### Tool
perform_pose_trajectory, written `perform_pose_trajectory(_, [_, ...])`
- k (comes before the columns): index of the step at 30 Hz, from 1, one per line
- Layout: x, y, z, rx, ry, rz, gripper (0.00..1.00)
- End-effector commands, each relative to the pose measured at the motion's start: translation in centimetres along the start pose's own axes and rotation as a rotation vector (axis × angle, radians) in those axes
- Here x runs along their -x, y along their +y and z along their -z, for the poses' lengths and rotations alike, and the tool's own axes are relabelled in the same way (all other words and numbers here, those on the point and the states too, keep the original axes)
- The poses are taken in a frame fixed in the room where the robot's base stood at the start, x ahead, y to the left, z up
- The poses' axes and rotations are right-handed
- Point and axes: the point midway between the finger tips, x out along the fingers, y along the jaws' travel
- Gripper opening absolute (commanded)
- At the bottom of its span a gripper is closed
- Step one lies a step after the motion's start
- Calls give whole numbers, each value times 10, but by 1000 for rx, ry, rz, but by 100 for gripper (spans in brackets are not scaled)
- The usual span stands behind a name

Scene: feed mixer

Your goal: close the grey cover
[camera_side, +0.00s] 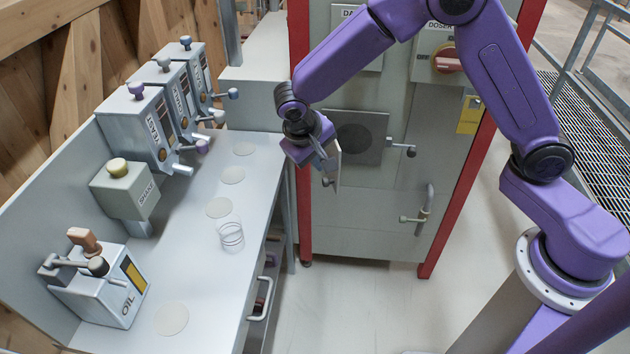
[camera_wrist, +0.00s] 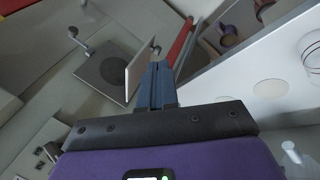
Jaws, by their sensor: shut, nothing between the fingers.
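The grey cover (camera_side: 337,168) stands open, sticking out from the front of the feed mixer cabinet and seen nearly edge-on. In the wrist view the cover (camera_wrist: 137,70) is a pale upright panel just left of my fingers. Beside it the cabinet carries a square grey plate (camera_side: 360,137) with a dark round opening, uncovered; the plate also shows in the wrist view (camera_wrist: 112,66). My gripper (camera_side: 328,153) is shut and empty, close beside the cover's left face. I cannot tell whether the fingertips (camera_wrist: 157,66) touch it.
A latch handle (camera_side: 402,149) juts out right of the plate, and a bent handle (camera_side: 425,205) sits lower on the cabinet. A red post (camera_side: 303,205) edges the cabinet. The grey bench (camera_side: 196,270) at left holds dispensers and an oil unit (camera_side: 105,287). The floor in front is clear.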

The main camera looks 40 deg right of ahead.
Motion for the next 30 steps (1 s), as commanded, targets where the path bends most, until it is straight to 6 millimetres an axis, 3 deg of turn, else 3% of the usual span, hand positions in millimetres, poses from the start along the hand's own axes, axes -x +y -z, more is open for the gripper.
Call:
perform_pose_trajectory(6, [-65, -20, 52, -269, 17, -116, 0])
perform_pose_trajectory(12, [-115, -25, 78, -462, 47, -192, 0])
perform_pose_trajectory(23, [-150, -21, 86, -553, 64, -225, 0])
perform_pose_trajectory(30, [-188, -12, 85, -550, 62, -225, 0])
